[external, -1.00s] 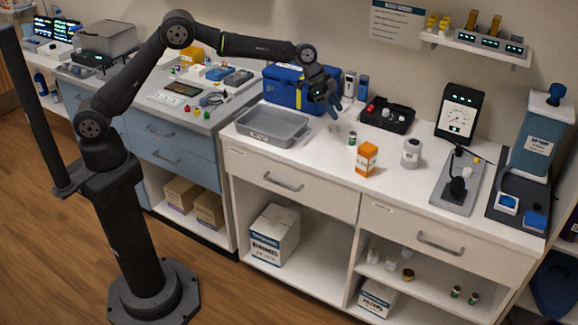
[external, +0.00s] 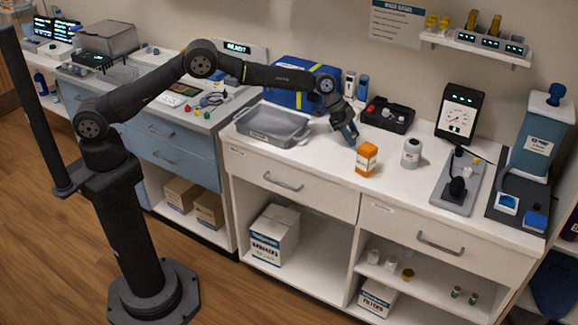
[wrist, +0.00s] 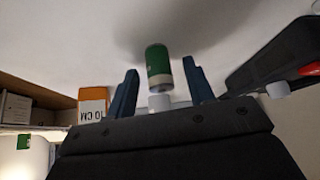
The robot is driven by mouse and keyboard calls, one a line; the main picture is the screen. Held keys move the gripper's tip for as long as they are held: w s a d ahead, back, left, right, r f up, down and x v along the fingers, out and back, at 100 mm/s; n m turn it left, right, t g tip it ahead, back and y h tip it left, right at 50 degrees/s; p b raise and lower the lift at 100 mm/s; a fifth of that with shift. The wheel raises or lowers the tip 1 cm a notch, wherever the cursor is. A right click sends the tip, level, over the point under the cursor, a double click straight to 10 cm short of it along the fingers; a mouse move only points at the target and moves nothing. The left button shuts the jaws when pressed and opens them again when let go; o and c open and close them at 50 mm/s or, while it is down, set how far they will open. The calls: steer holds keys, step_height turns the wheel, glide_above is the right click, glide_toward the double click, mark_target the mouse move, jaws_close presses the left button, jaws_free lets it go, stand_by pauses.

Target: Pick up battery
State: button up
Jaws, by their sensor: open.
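The battery is a small green cylinder (wrist: 158,62) with a pale band and metallic end, on the white counter. In the wrist view it lies between the two blue fingers of my gripper (wrist: 160,68), with visible space on both sides. In the external view my gripper (external: 350,137) points down close to the counter, just left of and behind the orange box. There the battery is hidden by the fingers. My gripper is open and not closed on anything.
A black tray (external: 388,114) with small items lies behind. A grey tray (external: 273,133) is left. Small green-and-white cylinders (external: 456,292) stand on the lower shelf.

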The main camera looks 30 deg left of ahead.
steer(key=shift+d+f, duration=0.2)
steer(key=shift+f, duration=0.05)
jaws_close()
steer(key=shift+r, duration=0.1)
